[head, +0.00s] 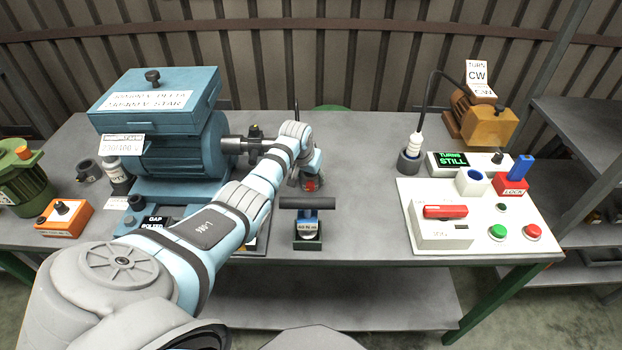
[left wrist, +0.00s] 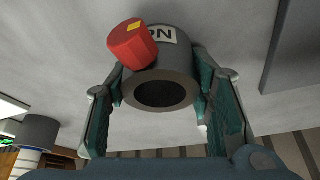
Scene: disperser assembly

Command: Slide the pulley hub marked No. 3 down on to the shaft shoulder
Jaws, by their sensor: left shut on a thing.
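My left gripper (head: 309,180) is to the right of the motor's shaft end, above the bench. In the left wrist view its two fingers (left wrist: 160,95) are closed on the sides of a dark grey pulley hub (left wrist: 190,62). The hub's open bore faces the camera. A red hexagonal knob sticks out of its side beside a white label; I read "No" upside down, but no number shows. In the head view the arm hides most of the hub. The shaft (head: 237,146) points right from the blue motor (head: 180,155); the arm partly covers its end. My right gripper is out of view.
A T-handled tool (head: 308,204) stands in a small holder in front of the gripper. An orange box (head: 64,217) sits at left. Bench between gripper and panel is clear.

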